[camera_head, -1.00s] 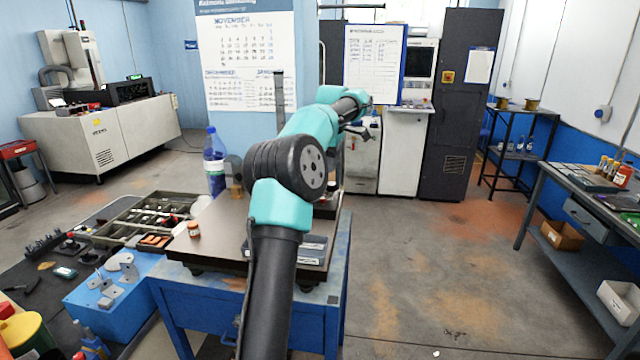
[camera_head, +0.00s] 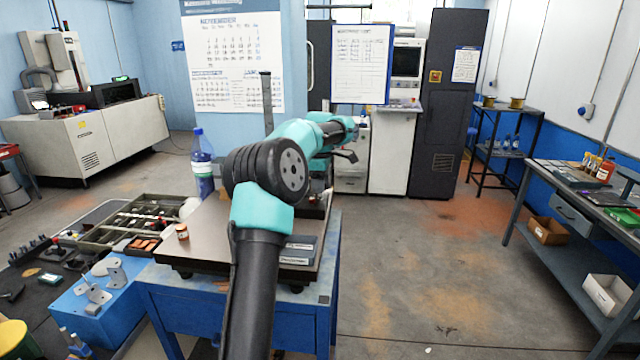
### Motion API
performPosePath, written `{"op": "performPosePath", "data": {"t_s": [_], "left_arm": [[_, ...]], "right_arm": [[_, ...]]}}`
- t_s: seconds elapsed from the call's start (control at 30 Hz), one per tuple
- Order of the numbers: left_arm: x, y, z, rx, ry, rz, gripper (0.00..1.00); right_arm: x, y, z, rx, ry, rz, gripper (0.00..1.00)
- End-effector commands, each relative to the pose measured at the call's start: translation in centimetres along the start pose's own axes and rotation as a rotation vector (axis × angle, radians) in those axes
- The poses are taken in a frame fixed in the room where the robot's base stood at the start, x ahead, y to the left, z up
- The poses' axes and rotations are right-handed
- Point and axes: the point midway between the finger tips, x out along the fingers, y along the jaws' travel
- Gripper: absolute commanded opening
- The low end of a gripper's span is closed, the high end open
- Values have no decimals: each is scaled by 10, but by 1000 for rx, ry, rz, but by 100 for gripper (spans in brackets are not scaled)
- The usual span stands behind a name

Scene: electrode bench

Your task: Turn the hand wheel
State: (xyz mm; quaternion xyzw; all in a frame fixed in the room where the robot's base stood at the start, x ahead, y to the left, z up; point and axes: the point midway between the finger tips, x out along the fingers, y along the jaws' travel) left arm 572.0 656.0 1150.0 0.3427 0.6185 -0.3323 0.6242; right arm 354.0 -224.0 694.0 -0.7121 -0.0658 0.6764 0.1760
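My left arm rises from the bottom middle and reaches away over the bench. Its gripper (camera_head: 346,156) is small and dark at the far end, just right of the bench's far part and below the paper sheet. I cannot tell whether its fingers are open or shut. No hand wheel can be made out; my arm covers much of the bench's middle and back. A dark upright post (camera_head: 267,100) stands behind my arm. My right gripper is not in view.
A tool tray (camera_head: 130,220) and blue box (camera_head: 100,305) lie left. Open floor is at right; a side table (camera_head: 560,180) stands beyond.

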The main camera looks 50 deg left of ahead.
Motion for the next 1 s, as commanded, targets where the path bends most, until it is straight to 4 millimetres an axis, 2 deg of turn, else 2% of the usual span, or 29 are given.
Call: {"op": "performPosePath", "data": {"t_s": [0.07,0.33,0.67,1.0], "left_arm": [[0,0,0,0,0,0,39],[0,0,0,0,0,0,13],[0,0,0,29,0,0,13],[0,0,0,196,-3,0,13]], "right_arm": [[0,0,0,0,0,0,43],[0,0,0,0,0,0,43],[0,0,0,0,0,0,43],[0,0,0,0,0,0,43]]}}
